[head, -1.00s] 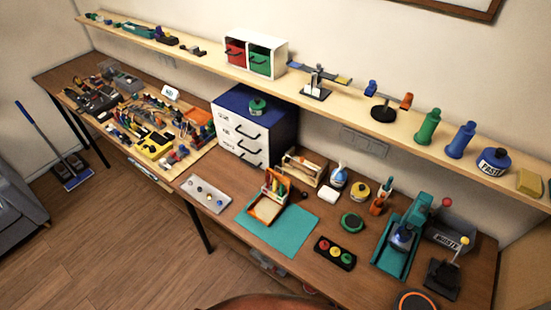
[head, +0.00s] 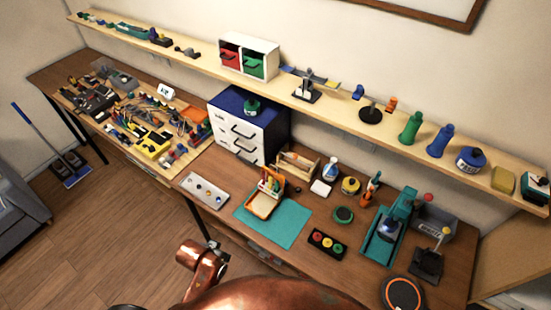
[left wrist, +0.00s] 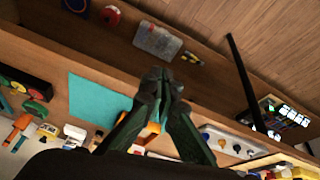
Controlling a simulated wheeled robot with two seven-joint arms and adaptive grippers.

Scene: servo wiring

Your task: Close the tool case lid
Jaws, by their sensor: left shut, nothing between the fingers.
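The tool case (head: 263,205) is a small orange-edged case on the teal mat (head: 285,226) in the head view. Its lid appears raised, with colored tool handles (head: 270,184) at its back. My left gripper (left wrist: 162,76) is shut and empty in the left wrist view. Its dark fingers partly hide an orange piece of the case (left wrist: 153,127), beside the teal mat (left wrist: 97,98). In the head view, my copper left arm is low in the picture, in front of the bench edge and apart from the case. My right gripper is not in view.
A metal plate with knobs (head: 204,190) lies left of the mat. A white drawer unit with a blue top (head: 240,130) stands behind. A black block with colored buttons (head: 327,243) is to the right. A wooden tool holder (head: 297,164) stands behind the case.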

